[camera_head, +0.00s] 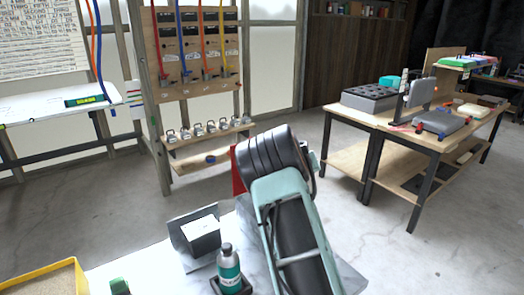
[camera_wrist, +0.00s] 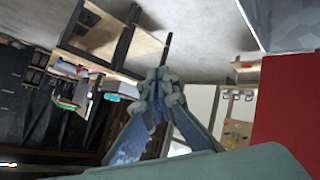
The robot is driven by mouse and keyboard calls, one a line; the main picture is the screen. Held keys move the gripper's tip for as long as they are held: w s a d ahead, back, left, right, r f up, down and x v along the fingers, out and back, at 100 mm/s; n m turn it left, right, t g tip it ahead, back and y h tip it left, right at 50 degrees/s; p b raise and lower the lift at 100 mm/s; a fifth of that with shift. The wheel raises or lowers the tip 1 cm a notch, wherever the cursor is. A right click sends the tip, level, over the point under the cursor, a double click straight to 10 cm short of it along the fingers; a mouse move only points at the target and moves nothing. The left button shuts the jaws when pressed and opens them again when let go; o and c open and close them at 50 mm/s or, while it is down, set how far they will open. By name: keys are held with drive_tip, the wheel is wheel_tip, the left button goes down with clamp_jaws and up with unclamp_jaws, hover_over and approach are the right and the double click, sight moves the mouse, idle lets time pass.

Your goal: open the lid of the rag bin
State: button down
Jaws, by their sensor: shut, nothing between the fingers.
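A red thing (camera_head: 238,178) shows in the head view just left of my arm, mostly hidden behind it. A flat red surface (camera_wrist: 287,115) fills the right side of the wrist view. It may be the rag bin, but I cannot tell for sure. No lid or hinge can be made out. My gripper (camera_wrist: 160,76) is in the middle of the wrist view, its fingers together and empty, to the left of the red surface. Whether they touch it is unclear. In the head view the gripper is hidden behind my arm.
A workbench (camera_head: 345,110) with tools stands at the right. Floor (camera_head: 430,255) is clear at right.

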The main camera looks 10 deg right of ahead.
wheel_tip(320, 180, down, 5)
drive_tip(key=s+d+t+y+b, duration=0.1)
drive_tip(key=s+d+y+b, duration=0.1)
drive_tip(key=s+a+r+n+t+y+b, duration=0.2)
drive_tip(key=s+a+r+n+t+y, duration=0.15)
drive_tip(key=a+r+y, duration=0.35)
drive_tip(key=s+a+r+n+t+y+b, duration=0.2)
drive_tip(key=s+a+r+t+y+b, duration=0.15)
drive_tip(key=a+r, duration=0.5)
drive_tip(key=p+x, duration=0.1)
drive_tip(key=x, duration=1.2)
drive_tip(key=shift+r+y+p, duration=0.35)
drive_tip(key=shift+r+p, duration=0.05)
drive_tip(key=shift+r, duration=0.2)
drive_tip(key=shift+w+a+m, duration=0.1)
drive_tip(key=shift+m, duration=0.15)
